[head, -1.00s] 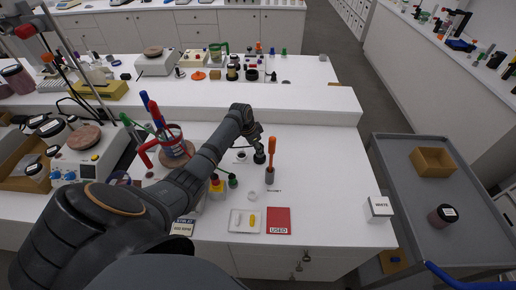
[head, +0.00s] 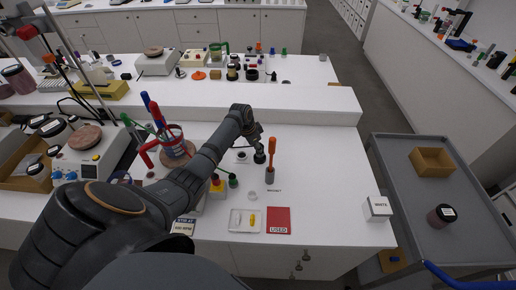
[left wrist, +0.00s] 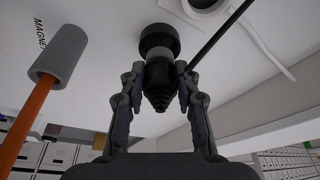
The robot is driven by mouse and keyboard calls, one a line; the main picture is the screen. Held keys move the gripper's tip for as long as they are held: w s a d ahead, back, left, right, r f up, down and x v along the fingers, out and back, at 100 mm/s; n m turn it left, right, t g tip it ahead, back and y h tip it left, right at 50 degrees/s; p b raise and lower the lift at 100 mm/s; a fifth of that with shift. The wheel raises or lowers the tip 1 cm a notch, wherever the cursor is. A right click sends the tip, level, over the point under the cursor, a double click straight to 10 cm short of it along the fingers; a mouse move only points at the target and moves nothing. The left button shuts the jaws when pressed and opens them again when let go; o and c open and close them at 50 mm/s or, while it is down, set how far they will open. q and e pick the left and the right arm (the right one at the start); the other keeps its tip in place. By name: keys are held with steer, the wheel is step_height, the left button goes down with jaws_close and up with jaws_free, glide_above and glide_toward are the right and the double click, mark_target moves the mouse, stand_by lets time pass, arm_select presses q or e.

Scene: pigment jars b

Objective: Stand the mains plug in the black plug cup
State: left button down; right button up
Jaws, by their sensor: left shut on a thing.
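My left gripper (head: 257,147) is low over the white bench, left of an orange-handled wand. In the left wrist view its fingers (left wrist: 160,100) are shut on the black mains plug (left wrist: 160,82), whose ridged, tapered end points back toward the palm. A wider black round part (left wrist: 159,38), apparently the black plug cup, lies in line with the plug at its far end. I cannot tell how deep the plug sits in it. In the head view the dark shape (head: 259,157) under the fingers is too small to separate plug from cup. My right gripper is not in view.
The orange wand (head: 272,148) stands in a grey holder (left wrist: 62,58) close beside. A white round piece with a dark centre (head: 241,156) lies left. A red USED card (head: 279,220), a small tray (head: 244,229) and a white box (head: 378,208) are nearer. Bench right of the wand is clear.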

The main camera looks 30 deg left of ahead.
arm_select(q)
steer(key=shift+f+b, duration=1)
steer(key=shift+f, duration=0.4)
steer(key=c, duration=0.9)
jaws_free()
steer(key=shift+a+r, duration=0.1)
steer(key=shift+r, duration=0.25)
steer(key=v, duration=1.1)
steer(key=shift+r, duration=0.2)
steer(key=shift+s, duration=0.15)
